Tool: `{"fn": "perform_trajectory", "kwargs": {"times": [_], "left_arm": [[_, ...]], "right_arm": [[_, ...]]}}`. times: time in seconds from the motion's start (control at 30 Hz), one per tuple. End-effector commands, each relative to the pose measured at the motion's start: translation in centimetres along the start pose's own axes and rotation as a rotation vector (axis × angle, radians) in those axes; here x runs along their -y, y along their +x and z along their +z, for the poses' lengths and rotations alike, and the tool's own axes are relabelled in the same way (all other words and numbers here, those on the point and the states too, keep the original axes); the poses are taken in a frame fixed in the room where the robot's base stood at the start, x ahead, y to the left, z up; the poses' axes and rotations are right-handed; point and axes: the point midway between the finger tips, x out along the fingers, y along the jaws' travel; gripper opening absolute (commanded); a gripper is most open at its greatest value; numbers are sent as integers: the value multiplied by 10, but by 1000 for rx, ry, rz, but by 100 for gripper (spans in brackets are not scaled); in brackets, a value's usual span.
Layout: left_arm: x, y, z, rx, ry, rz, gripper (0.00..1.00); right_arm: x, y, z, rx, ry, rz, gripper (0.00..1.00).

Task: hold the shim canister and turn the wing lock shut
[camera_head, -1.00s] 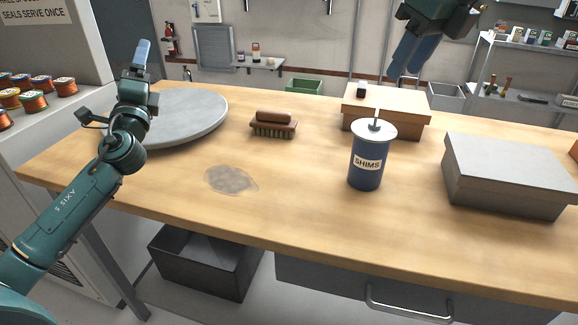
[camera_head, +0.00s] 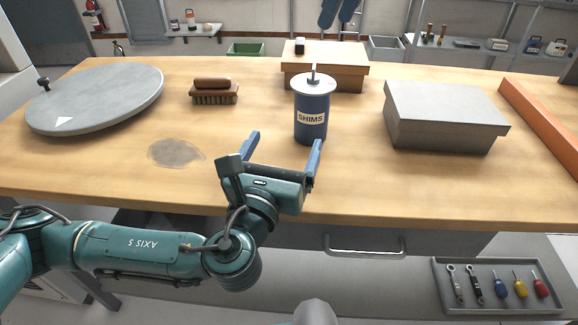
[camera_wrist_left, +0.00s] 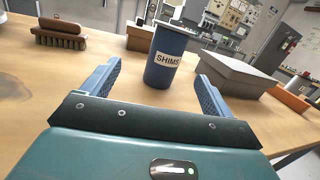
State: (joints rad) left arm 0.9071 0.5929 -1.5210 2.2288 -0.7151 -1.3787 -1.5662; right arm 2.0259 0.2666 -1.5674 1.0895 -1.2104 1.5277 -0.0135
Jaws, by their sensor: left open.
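The shim canister (camera_head: 311,118) is a dark blue cylinder with a "SHIMS" label. It stands upright on the wooden bench, and it also shows in the left wrist view (camera_wrist_left: 166,60). The wing lock (camera_head: 313,76) is a small grey upright piece on its pale lid (camera_head: 302,87); its exact angle is hard to read. My left gripper (camera_head: 286,144) is open and empty on the near side of the canister, its blue fingers pointing towards it, apart from it.
A brush (camera_head: 214,91) and a round grey disc (camera_head: 100,97) lie to the left. A cardboard box (camera_head: 325,76) stands behind the canister, a grey box (camera_head: 444,115) to its right. A stain (camera_head: 176,153) marks the clear bench area at front left.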

Motion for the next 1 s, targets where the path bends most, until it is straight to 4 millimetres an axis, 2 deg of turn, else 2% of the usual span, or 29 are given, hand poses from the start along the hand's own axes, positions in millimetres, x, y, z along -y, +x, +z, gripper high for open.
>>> {"fn": "perform_trajectory", "kwargs": {"times": [0.03,0.1,0.27,0.37,0.8,1.0], "left_arm": [[9,-8,-8,-30,26,-9,87],[13,-14,-16,-65,47,-3,87],[16,-12,-23,-93,64,5,87],[16,2,-24,-91,65,6,87],[15,84,-32,-92,62,7,87],[15,106,-34,-93,60,5,87]], "right_arm": [[0,0,0,0,0,0,36],[0,0,0,0,0,0,36],[0,0,0,0,0,0,36],[0,0,0,0,0,0,36],[0,0,0,0,0,0,36],[0,0,0,0,0,0,36]]}}
